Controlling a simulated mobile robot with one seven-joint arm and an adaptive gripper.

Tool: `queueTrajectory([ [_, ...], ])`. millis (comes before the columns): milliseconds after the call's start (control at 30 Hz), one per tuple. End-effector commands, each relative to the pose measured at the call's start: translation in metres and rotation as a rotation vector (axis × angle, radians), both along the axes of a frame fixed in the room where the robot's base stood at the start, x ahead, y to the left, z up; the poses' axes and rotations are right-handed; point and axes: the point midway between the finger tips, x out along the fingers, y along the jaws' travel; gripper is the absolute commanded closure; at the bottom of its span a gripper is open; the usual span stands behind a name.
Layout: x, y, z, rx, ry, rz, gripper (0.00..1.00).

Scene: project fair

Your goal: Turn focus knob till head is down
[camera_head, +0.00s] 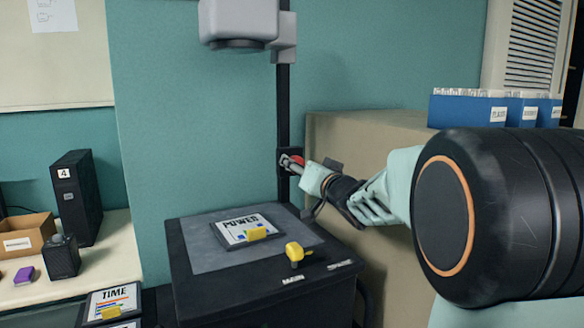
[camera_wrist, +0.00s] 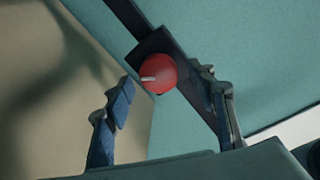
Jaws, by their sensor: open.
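The red focus knob (camera_wrist: 159,74) sits on a dark block on the black column (camera_head: 283,110). In the head view the knob (camera_head: 291,161) is partly covered by my gripper (camera_head: 292,166). The wrist view shows my gripper (camera_wrist: 170,105) open, with one blue-padded finger on each side of the knob's line. The knob lies beyond the fingertips' middle, nearer the right finger; contact cannot be told. The grey head (camera_head: 240,22) is high on the column, cut by the top edge of the picture.
A black stand (camera_head: 190,265) carries a POWER card (camera_head: 243,229) and a yellow lever (camera_head: 296,252). A beige cabinet (camera_head: 340,135) with blue file boxes (camera_head: 465,110) stands right. A black tower (camera_head: 78,195) and a cardboard box (camera_head: 27,235) are on the left table.

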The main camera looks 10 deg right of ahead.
Motion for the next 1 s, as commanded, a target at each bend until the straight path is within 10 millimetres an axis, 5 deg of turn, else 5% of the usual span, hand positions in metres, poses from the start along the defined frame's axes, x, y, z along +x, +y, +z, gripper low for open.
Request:
queueTrajectory([
  [367,0.0063,0.0014,0.0,0.0,0.0,0.0,0.49],
  [767,0.0061,0.0012,-0.0002,0.0,0.0,0.0,0.9],
  [1000,0.0061,0.0013,-0.0011,-0.02,-0.007,-0.001,0.9],
])
